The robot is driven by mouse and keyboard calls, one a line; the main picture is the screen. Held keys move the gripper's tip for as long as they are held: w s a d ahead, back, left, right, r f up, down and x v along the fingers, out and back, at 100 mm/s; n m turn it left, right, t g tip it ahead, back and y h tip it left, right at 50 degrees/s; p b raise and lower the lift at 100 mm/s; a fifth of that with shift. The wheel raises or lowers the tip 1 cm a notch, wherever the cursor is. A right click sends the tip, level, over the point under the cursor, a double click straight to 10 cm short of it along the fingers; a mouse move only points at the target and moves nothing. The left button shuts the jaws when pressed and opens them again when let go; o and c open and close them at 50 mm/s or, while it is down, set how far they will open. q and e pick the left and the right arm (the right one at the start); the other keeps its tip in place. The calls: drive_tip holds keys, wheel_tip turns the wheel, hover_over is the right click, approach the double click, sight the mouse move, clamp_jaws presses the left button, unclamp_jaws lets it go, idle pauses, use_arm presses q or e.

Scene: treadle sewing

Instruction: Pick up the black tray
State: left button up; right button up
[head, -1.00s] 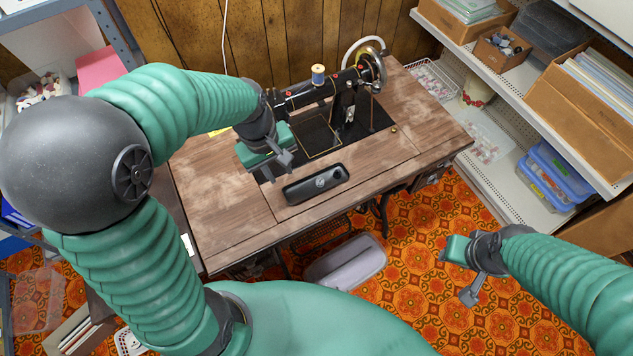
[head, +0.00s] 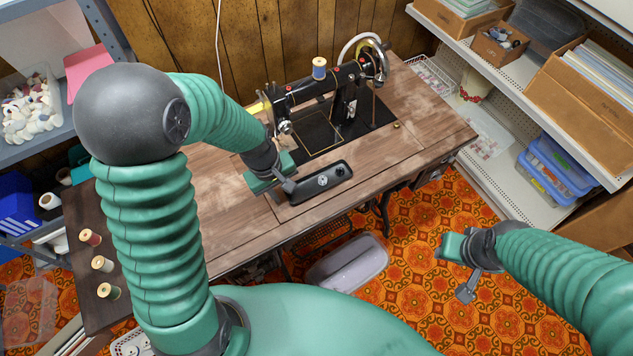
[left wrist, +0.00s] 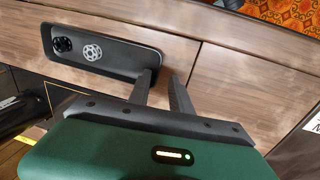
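The black tray (head: 308,190) is a small oblong with rounded ends, lying on the wooden sewing table near its front edge. A silver disc with holes (head: 323,180) and a smaller dark round piece lie in it. My left gripper (head: 288,186) is at the tray's left end in the head view. In the left wrist view the tray (left wrist: 125,62) lies beyond the fingertips (left wrist: 163,76). The fingers are apart with a gap between them; one overlaps the tray's end, the other is just past it. Contact cannot be told. My right gripper (head: 468,277) hangs over the floor, away from the table.
A black sewing machine (head: 345,105) with a blue spool (head: 319,68) stands behind the tray. Several thread spools (head: 102,264) stand on the dark surface at left. Shelves (head: 500,180) with boxes are at right. The table's right part is clear.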

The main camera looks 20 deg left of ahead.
use_arm(q)
drive_tip(key=shift+w+d, duration=0.1)
drive_tip(key=shift+d, duration=0.25)
clamp_jaws()
drive_tip(key=shift+d, duration=0.2)
drive_tip(key=shift+a, duration=0.15)
idle(0.5)
